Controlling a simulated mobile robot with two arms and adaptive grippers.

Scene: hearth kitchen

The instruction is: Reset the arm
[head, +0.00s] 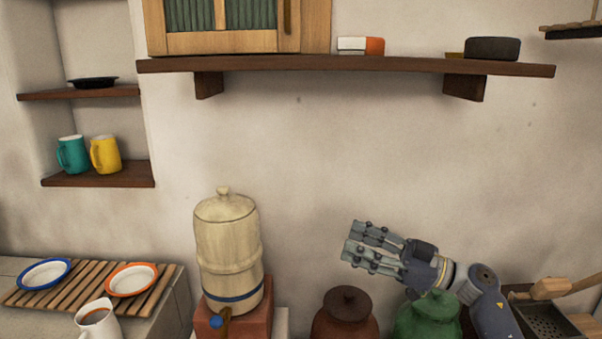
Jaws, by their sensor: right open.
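My right gripper (368,248) is in the lower right of the head view, raised in front of the wall and pointing left. Its fingers are apart and nothing is between them. It is above the reddish-brown lidded jar (346,314) and the green lidded jar (428,316). My right arm comes up from the lower right corner, in front of part of the green jar. My left gripper is not in the picture.
A beige water dispenser (228,250) on a red block stands left of the gripper. A white pitcher (97,320) and a slatted rack (66,289) with two plates are at lower left. A wooden shelf (340,65) is above. The wall between is clear.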

